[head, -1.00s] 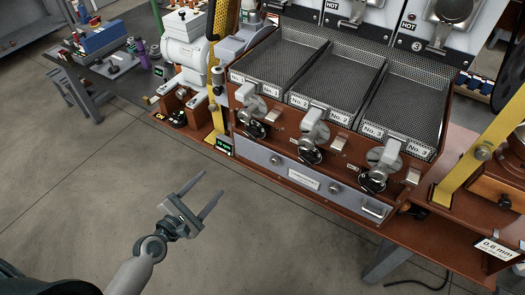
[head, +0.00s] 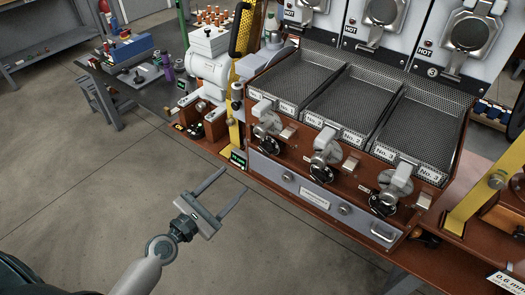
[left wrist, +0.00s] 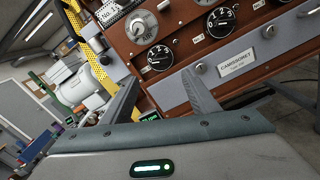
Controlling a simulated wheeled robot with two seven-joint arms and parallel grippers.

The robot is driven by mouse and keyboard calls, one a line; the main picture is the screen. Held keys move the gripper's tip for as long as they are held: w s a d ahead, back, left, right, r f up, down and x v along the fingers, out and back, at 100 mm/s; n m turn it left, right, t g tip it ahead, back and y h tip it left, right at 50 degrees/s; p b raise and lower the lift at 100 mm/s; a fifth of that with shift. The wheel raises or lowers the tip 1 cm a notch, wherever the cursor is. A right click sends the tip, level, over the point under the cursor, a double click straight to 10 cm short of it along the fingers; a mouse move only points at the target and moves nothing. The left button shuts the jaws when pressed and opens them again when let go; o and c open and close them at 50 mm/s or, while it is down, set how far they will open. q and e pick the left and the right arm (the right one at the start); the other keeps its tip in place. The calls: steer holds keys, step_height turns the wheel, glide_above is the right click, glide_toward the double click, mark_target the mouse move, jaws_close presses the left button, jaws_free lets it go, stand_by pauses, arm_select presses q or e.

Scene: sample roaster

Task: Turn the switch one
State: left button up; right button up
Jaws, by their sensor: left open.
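The No. 1 station of the roaster has a silver round knob (head: 268,124) with a black numbered dial (head: 267,147) under it. In the left wrist view this knob (left wrist: 143,25) and dial (left wrist: 160,56) show on the brown panel. I cannot tell which of them is the switch one. My left gripper (head: 236,178) is open and empty, in front of and below the No. 1 controls, apart from the panel. Its two fingers (left wrist: 158,88) point toward the panel in the left wrist view. My right gripper is not in view.
Mesh trays No. 1 (head: 292,73), No. 2 (head: 345,102) and No. 3 (head: 420,130) sit above the panel. A yellow post (head: 235,115) stands left of the No. 1 station. The floor in front is clear.

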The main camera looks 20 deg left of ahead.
arm_select(q)
steer(key=p, duration=0.1)
glide_toward(264, 151)
steer(key=p+x, duration=0.1)
steer(key=x, duration=0.8)
steer(key=shift+w+p, duration=0.15)
steer(key=shift+p, duration=0.2)
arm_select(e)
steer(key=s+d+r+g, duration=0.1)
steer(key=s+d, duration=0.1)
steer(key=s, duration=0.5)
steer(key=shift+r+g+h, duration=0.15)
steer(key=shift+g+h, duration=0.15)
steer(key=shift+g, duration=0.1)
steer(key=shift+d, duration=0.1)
arm_select(q)
steer(key=c, duration=1)
steer(key=shift+c, duration=0.3)
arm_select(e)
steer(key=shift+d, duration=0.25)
